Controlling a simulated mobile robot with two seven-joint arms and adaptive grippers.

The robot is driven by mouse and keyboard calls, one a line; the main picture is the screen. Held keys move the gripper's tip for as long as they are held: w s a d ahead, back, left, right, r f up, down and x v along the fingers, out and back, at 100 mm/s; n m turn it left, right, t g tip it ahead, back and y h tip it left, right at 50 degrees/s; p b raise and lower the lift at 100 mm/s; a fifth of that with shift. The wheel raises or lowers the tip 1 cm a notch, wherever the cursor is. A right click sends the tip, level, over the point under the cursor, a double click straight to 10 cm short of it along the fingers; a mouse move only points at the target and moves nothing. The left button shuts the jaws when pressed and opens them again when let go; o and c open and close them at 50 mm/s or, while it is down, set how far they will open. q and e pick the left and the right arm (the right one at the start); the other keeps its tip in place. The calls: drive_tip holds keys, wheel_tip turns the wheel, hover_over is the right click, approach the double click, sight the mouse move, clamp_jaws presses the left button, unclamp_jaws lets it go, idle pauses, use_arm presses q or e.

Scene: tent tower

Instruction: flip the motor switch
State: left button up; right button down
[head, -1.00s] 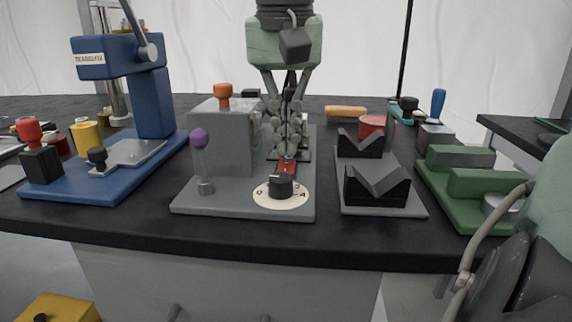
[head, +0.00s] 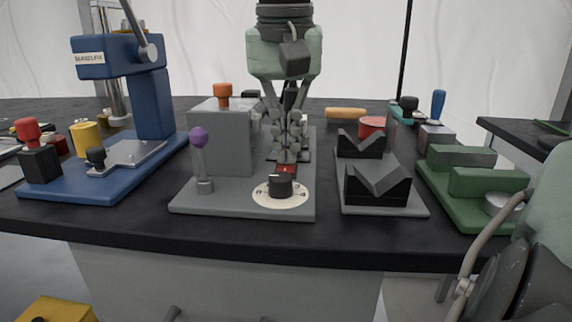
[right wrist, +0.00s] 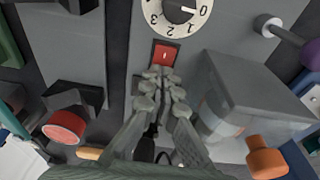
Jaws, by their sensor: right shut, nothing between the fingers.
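The motor switch is a small red rocker (head: 286,170) on the grey machine base (head: 235,200), just behind the black dial (head: 280,186) with its white numbered ring. In the right wrist view the red switch (right wrist: 165,54) shows a small white mark. My right gripper (head: 286,158) points down at the switch with its fingers closed together and empty. In the right wrist view its fingertips (right wrist: 162,72) are at the switch's near edge and cover part of it; I cannot tell whether they touch it. My left gripper is not in view.
A grey block with an orange knob (head: 223,90) and a purple-knobbed lever (head: 198,138) stand left of the gripper. Black V-blocks (head: 376,188) are to the right, a green vise (head: 488,187) beyond. A blue press (head: 155,100) stands at left.

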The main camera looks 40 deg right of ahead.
wheel_tip(320, 180, up, 7)
drive_tip(key=p, duration=0.7)
drive_tip(key=shift+f, duration=0.1)
idle(0.6)
